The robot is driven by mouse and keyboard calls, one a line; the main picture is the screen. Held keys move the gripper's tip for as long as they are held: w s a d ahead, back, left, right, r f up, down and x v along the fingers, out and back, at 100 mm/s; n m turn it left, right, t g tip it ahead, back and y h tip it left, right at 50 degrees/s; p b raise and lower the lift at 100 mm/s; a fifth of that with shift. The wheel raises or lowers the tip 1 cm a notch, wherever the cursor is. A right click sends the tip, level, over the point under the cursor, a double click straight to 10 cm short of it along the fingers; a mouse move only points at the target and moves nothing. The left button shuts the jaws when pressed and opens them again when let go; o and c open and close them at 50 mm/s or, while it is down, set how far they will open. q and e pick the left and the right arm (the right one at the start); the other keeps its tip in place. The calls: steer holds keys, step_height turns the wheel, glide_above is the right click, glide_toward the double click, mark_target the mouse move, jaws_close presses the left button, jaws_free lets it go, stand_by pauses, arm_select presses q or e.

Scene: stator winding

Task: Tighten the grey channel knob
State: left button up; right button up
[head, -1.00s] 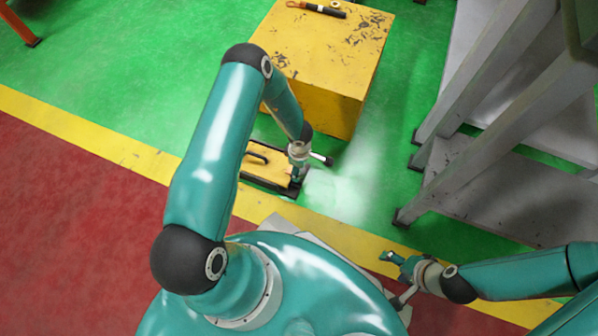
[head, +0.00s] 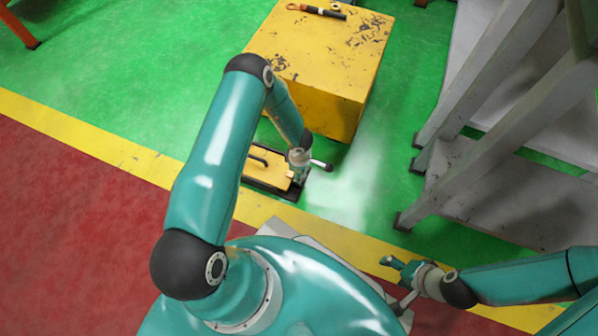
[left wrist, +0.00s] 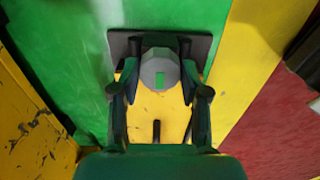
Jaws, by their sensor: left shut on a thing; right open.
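The grey channel knob (left wrist: 160,70) shows in the left wrist view as a round grey piece with a small green mark on its face. It stands at the far end of a yellow plate (head: 265,168) on a dark base, low on the floor. My left gripper (head: 297,180) reaches down over the right end of that plate. In the left wrist view its fingers (left wrist: 160,88) are on both sides of the knob and shut on it. In the head view the fingers hide most of the knob. My right gripper (head: 391,262) is open and empty at the lower right.
A scuffed yellow block (head: 325,60) stands just behind the plate, with a dark tool with an orange end (head: 315,11) on top. A grey metal frame (head: 500,130) stands at the right.

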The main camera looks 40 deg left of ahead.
arm_select(q)
steer(key=shift+s+n+p, duration=0.1)
steer(key=shift+n+p, duration=0.2)
steer(key=shift+n, duration=0.1)
steer(key=o, duration=1.1)
steer(key=shift+r, duration=0.1)
step_height(320, 180, up, 12)
steer(key=shift+f, duration=0.2)
